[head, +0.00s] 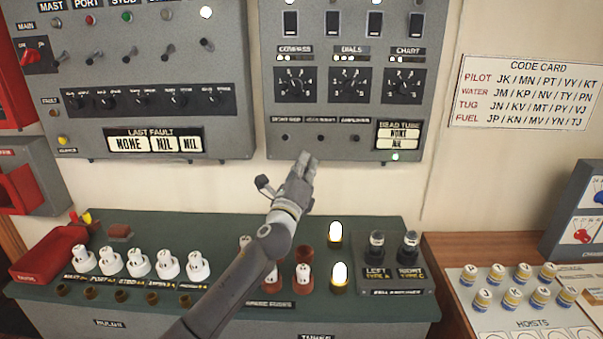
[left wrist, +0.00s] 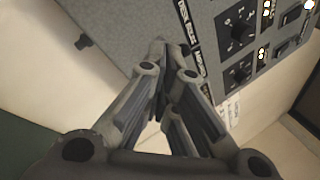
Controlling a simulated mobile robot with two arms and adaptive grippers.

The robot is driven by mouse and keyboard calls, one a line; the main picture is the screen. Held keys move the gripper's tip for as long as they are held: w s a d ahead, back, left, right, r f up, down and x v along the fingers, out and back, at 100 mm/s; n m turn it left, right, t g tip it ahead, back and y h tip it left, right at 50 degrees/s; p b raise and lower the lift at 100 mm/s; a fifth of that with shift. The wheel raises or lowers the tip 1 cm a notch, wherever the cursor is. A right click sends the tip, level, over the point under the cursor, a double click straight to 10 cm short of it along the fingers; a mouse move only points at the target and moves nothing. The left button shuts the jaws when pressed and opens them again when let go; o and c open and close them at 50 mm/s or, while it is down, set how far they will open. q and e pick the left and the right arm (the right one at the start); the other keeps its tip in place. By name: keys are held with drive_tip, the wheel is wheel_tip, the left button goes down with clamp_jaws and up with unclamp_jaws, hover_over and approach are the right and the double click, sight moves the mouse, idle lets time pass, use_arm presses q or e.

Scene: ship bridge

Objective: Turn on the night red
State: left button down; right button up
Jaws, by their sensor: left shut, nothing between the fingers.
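A grey wall panel (head: 275,100) carries a row of three small dark controls near its bottom: a left one (head: 285,137), a middle one (head: 320,138) and a right one (head: 355,138). Their labels are too small to read surely, so I cannot tell which is the night red. My left gripper (head: 307,158) is shut and empty, its fingertips at the panel's lower edge, just below the middle control. In the left wrist view the closed fingers (left wrist: 170,60) overlap the panel face (left wrist: 130,35); I cannot tell whether they touch it.
Above the row are three rotary dials (head: 348,86) and rocker switches (head: 333,24). A green lamp (head: 395,156) glows at the panel's lower right. Below, a green console (head: 390,298) holds white fuses (head: 138,262) and lit bulbs (head: 335,233). A code card (head: 530,92) hangs right.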

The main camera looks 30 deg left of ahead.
use_arm(q)
drive_tip(key=s+d+r, duration=0.1)
drive_tip(key=s, duration=0.5)
drive_tip(key=shift+s+r, duration=0.3)
use_arm(e)
drive_tip(key=shift+s+a+f, duration=0.1)
drive_tip(key=shift+a+f, duration=0.05)
drive_tip(key=shift+a, duration=0.35)
drive_tip(key=shift+s+a+f, duration=0.1)
drive_tip(key=shift+a, duration=0.35)
use_arm(q)
drive_tip(key=shift+d, duration=0.15)
use_arm(e)
drive_tip(key=shift+a, duration=0.15)
